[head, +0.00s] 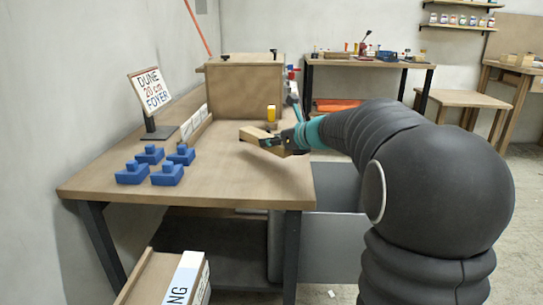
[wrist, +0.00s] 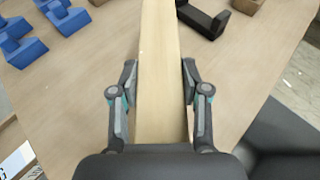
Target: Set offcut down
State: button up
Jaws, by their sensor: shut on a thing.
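The offcut is a pale wooden bar (wrist: 160,70). In the wrist view it runs lengthwise between the two fingers of my gripper (wrist: 160,95), which is shut on its sides. In the head view the offcut (head: 256,134) shows at the end of my arm, over the right part of the wooden workbench (head: 225,182). My gripper (head: 276,143) partly covers it there. I cannot tell whether the offcut touches the bench top.
Several blue blocks (head: 165,173) stand on the bench's left front. A sign on a stand (head: 150,92) is behind them. A wooden box (head: 243,90) stands at the back. A black bracket (wrist: 205,18) lies right of the offcut. The bench's front middle is clear.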

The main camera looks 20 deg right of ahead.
aim_at(271, 164)
jog(key=shift+w+a+f, duration=0.2)
jog(key=shift+w+a, duration=0.05)
jog(key=shift+f, duration=0.25)
jog(key=shift+f+b, duration=0.55)
jog(key=shift+f, duration=1.2)
jog(key=shift+f, duration=0.15)
jog(key=o, duration=1.2)
